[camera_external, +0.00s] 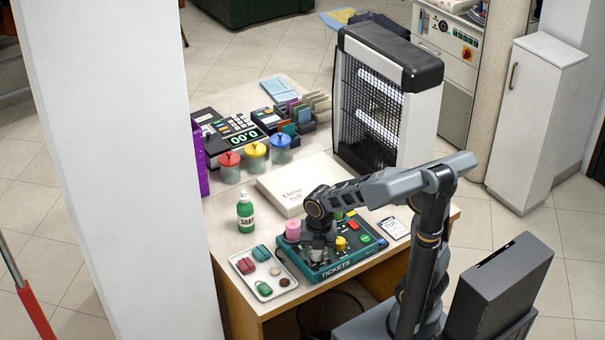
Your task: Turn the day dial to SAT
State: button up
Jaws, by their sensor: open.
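The teal ticket machine (337,268), lettered TICKETS, sits at the front of the counter. Its top carries a yellow knob (340,243), a red block (353,225) and a green button (365,239). My gripper (317,254) points down over the left part of the machine, with my arm reaching in from the right. It is open; its fingertips are small and dark, and I cannot tell whether they touch anything. The day dial cannot be made out for certain; the gripper covers that part of the panel. No SAT marking is readable.
A tray (246,280) with red and green items lies left of the machine. A soap bottle (245,212), a pink cylinder (292,229) and a white box (283,187) stand close by. A clipboard (394,228) lies right. A tall black-and-white lamp unit (417,118) stands behind my arm.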

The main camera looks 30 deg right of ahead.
jog(key=shift+f, duration=0.3)
jog(key=c, duration=0.9)
